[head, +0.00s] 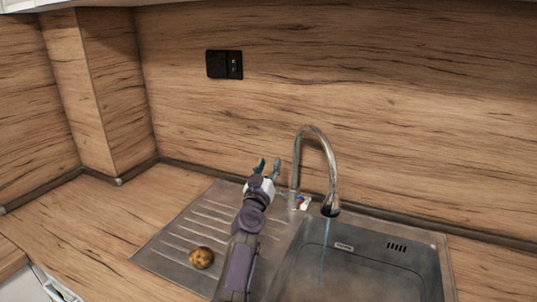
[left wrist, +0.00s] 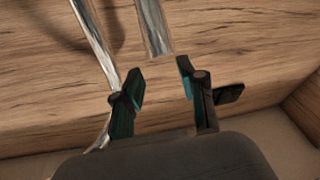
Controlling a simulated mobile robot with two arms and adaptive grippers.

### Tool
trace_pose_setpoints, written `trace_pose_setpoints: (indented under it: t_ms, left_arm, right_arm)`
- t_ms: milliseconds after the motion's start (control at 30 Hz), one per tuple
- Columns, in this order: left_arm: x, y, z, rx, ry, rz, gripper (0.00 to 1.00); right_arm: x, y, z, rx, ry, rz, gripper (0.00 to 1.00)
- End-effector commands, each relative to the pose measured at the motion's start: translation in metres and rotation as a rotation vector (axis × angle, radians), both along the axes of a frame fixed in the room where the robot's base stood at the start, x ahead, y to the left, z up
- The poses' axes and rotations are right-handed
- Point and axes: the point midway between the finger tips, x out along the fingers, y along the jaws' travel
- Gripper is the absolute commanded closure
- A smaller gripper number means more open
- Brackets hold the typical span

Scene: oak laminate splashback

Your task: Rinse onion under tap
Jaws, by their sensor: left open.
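The onion (head: 201,258), a small brown-gold round thing, lies on the ribbed drainboard left of the basin. The chrome gooseneck tap (head: 330,170) stands behind the sink. A thin blue stream of water (head: 324,250) falls from its spout into the basin. My left gripper (head: 266,167) is open and empty, just left of the tap's riser and well behind the onion. In the left wrist view the open fingers of my left gripper (left wrist: 160,90) point toward shiny chrome tap pipes (left wrist: 154,25). The onion is out of that view. My right gripper is not in view.
The steel sink has a drainboard (head: 178,236) on the left and a dark basin (head: 370,265) on the right. A small coloured item (head: 303,202) sits at the tap's base. A wood splashback (head: 400,100) with a black socket (head: 224,64) rises close behind. The counter left is clear.

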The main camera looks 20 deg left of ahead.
Motion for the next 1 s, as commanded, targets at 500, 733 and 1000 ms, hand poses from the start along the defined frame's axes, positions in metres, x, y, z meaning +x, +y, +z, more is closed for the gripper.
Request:
trace_pose_setpoints:
  t_ms: [500, 733, 1000]
  left_arm:
    - [0.0, 0.0, 0.049, 0.0, 0.003, -0.001, 0.59]
    - [0.0, 0.0, 0.049, 0.001, 0.002, 0.0, 0.59]
    - [0.0, 0.0, 0.066, 0.001, 0.001, 0.0, 0.59]
  right_arm:
    - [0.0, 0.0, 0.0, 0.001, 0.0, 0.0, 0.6]
    - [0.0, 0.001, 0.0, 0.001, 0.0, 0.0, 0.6]
    - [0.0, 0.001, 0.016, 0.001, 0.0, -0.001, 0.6]
